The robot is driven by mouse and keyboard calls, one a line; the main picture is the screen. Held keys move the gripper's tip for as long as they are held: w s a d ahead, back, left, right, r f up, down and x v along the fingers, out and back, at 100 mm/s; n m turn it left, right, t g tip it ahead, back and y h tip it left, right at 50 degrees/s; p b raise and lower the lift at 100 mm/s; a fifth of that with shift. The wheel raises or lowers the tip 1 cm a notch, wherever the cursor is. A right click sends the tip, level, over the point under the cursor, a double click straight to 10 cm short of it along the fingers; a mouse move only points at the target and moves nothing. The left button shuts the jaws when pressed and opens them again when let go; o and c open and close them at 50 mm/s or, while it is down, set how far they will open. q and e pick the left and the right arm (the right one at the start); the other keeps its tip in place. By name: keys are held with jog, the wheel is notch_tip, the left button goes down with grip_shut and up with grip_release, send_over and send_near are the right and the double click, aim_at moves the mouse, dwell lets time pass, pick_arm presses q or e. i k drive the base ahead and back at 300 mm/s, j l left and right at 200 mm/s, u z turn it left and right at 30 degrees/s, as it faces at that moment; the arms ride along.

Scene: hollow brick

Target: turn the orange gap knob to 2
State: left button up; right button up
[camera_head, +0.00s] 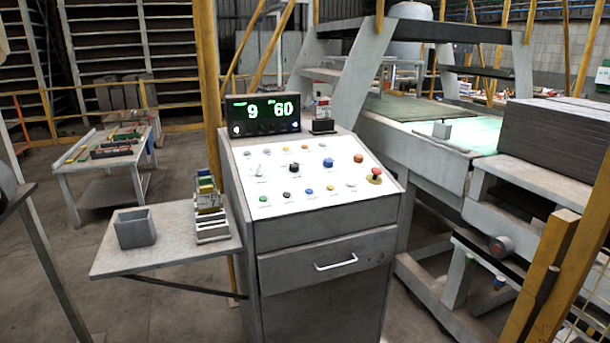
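A round orange knob (358,158) sits at the upper right of the white sloped panel (300,208) on a grey control cabinet. It is too small to read its pointer or any marks around it. A black display box (263,115) on top of the cabinet shows green digits, 9 and 60. Neither of my grippers is in view, and nothing covers the orange knob.
A red mushroom button (375,173) is just below right of the orange knob. Blue, black, white and green controls share the panel. A side shelf (170,257) holds a grey bin (135,228). A drawer handle (336,263) sticks out below.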

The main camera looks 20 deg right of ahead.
aim_at(358, 158)
jog(key=i+l, duration=0.8)
jog(key=l, duration=0.15)
jog(key=i+u, duration=0.05)
